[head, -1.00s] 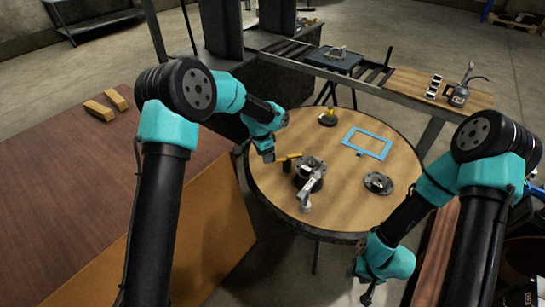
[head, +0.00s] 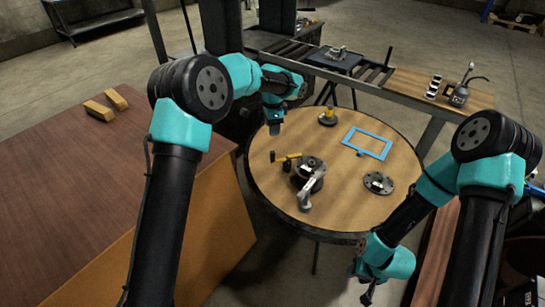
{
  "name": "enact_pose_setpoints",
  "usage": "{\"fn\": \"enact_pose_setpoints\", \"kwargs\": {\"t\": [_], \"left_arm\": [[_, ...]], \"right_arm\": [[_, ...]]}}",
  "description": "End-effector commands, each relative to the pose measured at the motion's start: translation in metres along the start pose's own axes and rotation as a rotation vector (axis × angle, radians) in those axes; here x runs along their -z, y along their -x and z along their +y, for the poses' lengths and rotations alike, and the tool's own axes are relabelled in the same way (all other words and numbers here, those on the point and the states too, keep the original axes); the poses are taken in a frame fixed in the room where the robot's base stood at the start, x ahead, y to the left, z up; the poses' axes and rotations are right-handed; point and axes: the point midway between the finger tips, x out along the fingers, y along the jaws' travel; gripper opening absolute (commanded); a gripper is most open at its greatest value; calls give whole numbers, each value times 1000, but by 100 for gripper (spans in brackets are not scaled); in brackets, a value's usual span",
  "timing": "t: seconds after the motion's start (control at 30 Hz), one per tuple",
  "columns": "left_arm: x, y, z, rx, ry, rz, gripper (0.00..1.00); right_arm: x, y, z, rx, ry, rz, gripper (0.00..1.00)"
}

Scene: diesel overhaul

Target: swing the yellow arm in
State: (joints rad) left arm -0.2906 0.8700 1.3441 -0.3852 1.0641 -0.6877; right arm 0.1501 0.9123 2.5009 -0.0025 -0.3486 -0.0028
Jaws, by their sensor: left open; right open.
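The yellow arm (head: 289,157) lies roughly level at the left of the dark fixture (head: 309,176) on the round wooden table. A dark end piece shows at its left and a short black post under it. My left gripper (head: 274,129) is above the far left part of the table, apart from the yellow arm and beyond it; its fingers point down and are small in view. My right gripper (head: 367,293) hangs off the near right edge of the table, far from the yellow arm, its fingers partly dark against the floor.
The round table (head: 265,190) also bears a blue frame (head: 367,142), a grey flanged disc (head: 378,183) and a yellow-topped dark part (head: 328,117). A grey lever piece (head: 306,192) juts from the fixture toward the near side. A brown bench (head: 60,190) stands at left.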

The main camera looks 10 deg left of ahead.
Motion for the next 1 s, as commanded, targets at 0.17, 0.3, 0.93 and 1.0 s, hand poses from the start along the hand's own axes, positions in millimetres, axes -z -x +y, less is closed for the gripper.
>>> {"fn": "enact_pose_setpoints", "kwargs": {"t": [0.17, 0.3, 0.93, 1.0], "left_arm": [[-1, -30, 0, -3, 0, -3, 47], [0, -54, 0, -3, -1, -2, 47], [0, -149, 0, -1, 1, -1, 47], [0, -153, 0, -1, 1, 0, 47]], "right_arm": [[0, 0, 0, 0, 0, 0, 43], [0, 0, 0, 0, 0, 0, 43], [0, 0, 0, 0, 0, 0, 43], [0, 0, 0, 0, 0, 0, 43]]}}
